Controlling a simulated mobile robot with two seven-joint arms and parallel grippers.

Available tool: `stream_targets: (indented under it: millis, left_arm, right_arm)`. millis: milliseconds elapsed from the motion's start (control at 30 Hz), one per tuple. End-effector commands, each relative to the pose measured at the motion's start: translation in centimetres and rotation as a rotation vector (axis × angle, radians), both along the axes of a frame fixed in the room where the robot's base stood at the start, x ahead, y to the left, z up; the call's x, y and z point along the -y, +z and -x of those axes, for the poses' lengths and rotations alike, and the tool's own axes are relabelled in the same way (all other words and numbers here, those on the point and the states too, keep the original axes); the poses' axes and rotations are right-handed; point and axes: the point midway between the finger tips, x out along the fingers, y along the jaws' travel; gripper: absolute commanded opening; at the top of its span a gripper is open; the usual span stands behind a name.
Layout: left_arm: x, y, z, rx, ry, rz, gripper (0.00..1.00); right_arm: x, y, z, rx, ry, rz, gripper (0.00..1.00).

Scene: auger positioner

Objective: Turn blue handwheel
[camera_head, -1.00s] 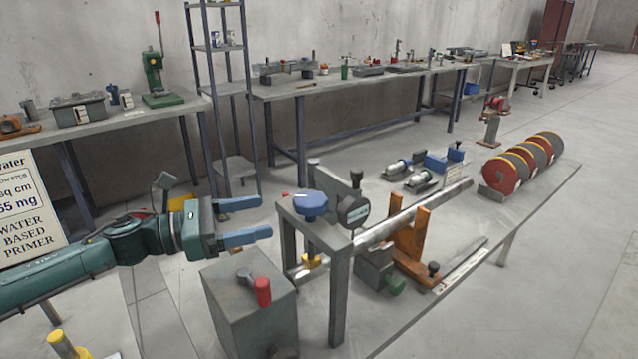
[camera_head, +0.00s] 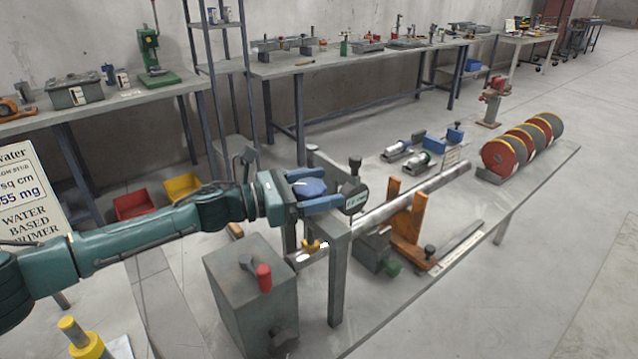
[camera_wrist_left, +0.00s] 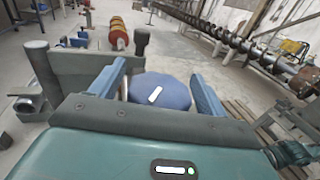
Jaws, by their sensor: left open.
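The blue handwheel (camera_head: 309,188) sits on top of the grey metal stand (camera_head: 338,285) at the near end of the long pipe. My left gripper (camera_head: 324,188) is open, with one blue finger on each side of the handwheel. In the left wrist view, the handwheel (camera_wrist_left: 160,92) shows as a round blue disc with a white mark, between the two fingers of my left gripper (camera_wrist_left: 162,88). Whether the fingers touch its rim cannot be told. Part of the handwheel is hidden by the gripper in the head view. My right gripper is not in view.
A dark knob (camera_head: 355,165) stands close beyond the handwheel. A grey box (camera_head: 250,300) with a red-handled lever (camera_head: 264,278) stands below my left arm. The long pipe (camera_head: 410,205) rests on an orange support (camera_head: 408,225). Red and grey discs (camera_head: 500,158) stand farther right.

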Motion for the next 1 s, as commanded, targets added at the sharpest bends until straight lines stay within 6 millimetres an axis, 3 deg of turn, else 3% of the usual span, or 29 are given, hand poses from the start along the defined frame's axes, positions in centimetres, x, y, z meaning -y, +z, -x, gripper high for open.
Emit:
stream_targets:
  millis: [267, 800, 1000]
  left_arm:
    - [0.2, -0.02, -0.08, 0.0, 0.0, 0.0, 0.75]
    - [0.16, -0.02, -0.05, -0.001, 0.0, 0.0, 0.33]
    - [0.16, -0.05, -0.04, -0.002, 0.01, 0.001, 0.31]
  right_arm:
    - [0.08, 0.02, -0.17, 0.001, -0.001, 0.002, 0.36]
    - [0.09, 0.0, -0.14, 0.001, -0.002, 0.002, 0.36]
    - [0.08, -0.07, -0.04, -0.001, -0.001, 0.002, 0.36]
